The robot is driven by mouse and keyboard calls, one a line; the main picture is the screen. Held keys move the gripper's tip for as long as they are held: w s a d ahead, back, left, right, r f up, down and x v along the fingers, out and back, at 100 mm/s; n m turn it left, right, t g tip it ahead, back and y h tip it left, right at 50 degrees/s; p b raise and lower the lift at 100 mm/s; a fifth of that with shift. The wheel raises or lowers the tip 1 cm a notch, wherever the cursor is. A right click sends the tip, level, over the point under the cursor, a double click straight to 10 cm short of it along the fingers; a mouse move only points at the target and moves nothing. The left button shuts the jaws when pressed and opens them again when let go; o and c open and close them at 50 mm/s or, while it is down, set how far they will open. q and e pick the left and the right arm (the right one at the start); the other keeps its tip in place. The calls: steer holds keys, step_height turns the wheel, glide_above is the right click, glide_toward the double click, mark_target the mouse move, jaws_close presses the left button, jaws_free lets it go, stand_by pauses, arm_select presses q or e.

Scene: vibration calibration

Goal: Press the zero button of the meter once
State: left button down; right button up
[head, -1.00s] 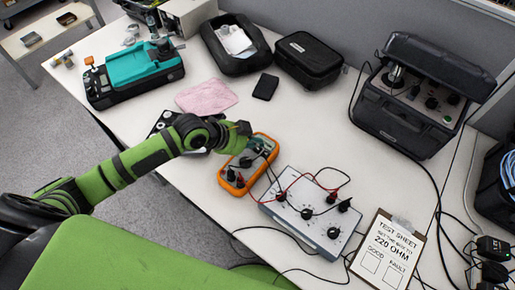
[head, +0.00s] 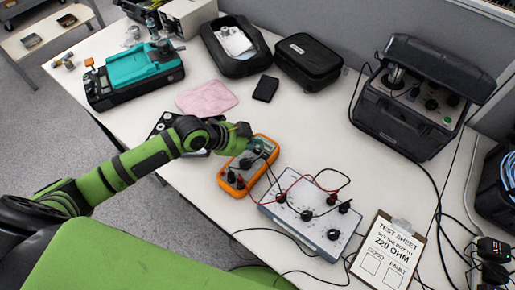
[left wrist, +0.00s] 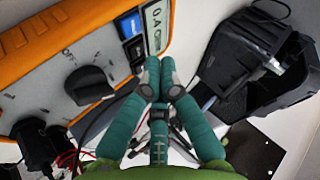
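The meter (head: 224,182) is an orange-cased multimeter on the table, with leads plugged in at its near end. In the left wrist view its orange case (left wrist: 50,42), black dial (left wrist: 88,85), display (left wrist: 155,24) and small dark and blue buttons (left wrist: 130,25) show. The display seems to read about 0.4 ohm. I cannot read the button labels. My left gripper (head: 246,134) is over the meter's far end. In the left wrist view its teal fingers (left wrist: 158,76) are together and hold nothing, their tips close to the button column. I cannot tell whether they touch it. My right gripper is not in view.
A grey resistance box (head: 296,222) with knobs and leads stands right of the meter. A clipboard test sheet (head: 388,250) reads 220 OHM. A large black case (head: 405,125), a pink cloth (head: 207,96) and a black pouch (head: 266,88) lie beyond. Loose cables cross the right side.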

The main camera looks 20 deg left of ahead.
arm_select(q)
steer(key=shift+f, duration=0.45)
steer(key=shift+f+b, duration=0.4)
steer(key=shift+b, duration=0.05)
stand_by(0.8)
steer(key=shift+r+p, duration=0.75)
steer(key=shift+r, duration=0.05)
step_height(320, 180, up, 5)
steer(key=p, duration=0.5)
steer(key=shift+r, duration=0.1)
